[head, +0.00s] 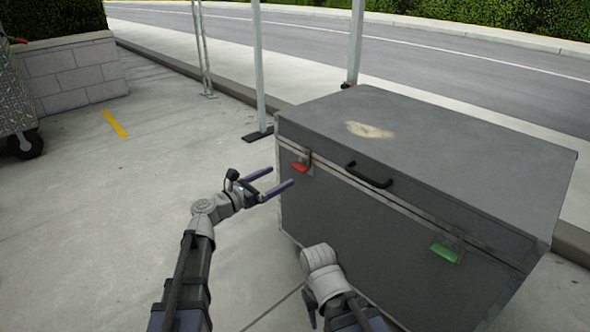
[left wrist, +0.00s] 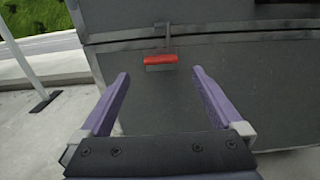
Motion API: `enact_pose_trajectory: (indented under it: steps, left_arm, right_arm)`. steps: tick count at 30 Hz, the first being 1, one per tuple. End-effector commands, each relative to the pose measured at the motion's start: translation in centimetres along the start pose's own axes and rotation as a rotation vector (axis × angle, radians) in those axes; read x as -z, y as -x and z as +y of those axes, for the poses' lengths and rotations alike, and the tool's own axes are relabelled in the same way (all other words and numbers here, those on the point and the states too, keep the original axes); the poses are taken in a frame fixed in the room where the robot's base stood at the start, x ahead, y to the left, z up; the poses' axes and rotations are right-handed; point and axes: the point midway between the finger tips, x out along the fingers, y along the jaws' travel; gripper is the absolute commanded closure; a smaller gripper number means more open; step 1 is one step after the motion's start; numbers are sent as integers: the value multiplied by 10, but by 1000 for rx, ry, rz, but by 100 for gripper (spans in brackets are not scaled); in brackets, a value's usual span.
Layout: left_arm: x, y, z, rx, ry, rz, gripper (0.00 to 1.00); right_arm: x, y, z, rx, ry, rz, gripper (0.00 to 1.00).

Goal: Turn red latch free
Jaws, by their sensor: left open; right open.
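The red latch (head: 300,167) sits on the front of a large grey case, near its left end at the lid seam. In the left wrist view the red latch (left wrist: 160,59) lies ahead, centred between the fingers. My left gripper (head: 282,176) is open and empty, just left of the latch and pointing at it, apart from it. Its two purple fingers (left wrist: 160,72) are spread wide. My right gripper (head: 310,307) is low in front of the case; only a dark purple part shows beside the wrist, and its fingertips are mostly hidden.
The grey case (head: 400,235) has a black handle (head: 369,176) and a green latch (head: 445,252) at the right. Metal poles (head: 258,70) stand behind it. A wheeled metal cart (head: 15,100) stands at far left. The pavement left of the case is clear.

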Motion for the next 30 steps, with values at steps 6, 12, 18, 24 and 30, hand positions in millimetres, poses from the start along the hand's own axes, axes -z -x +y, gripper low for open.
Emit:
enact_pose_trajectory:
  steps: [6, 12, 18, 24, 30]
  left_arm:
    - [0, -19, 0, 4, -3, 1, 0]
    - [1, -51, 0, 4, -4, 2, 0]
    - [1, -72, 0, 4, -5, 2, 0]
    - [1, -78, -1, 3, -5, 2, 0]
    - [1, -78, -1, 3, -5, 2, 0]
  right_arm:
    - [0, 0, 0, 0, 0, 0, 50]
    - [0, 0, 0, 0, 0, 0, 50]
    - [0, 0, 0, 0, 0, 0, 50]
    - [0, 0, 0, 0, 0, 0, 50]
    - [0, 0, 0, 0, 0, 0, 50]
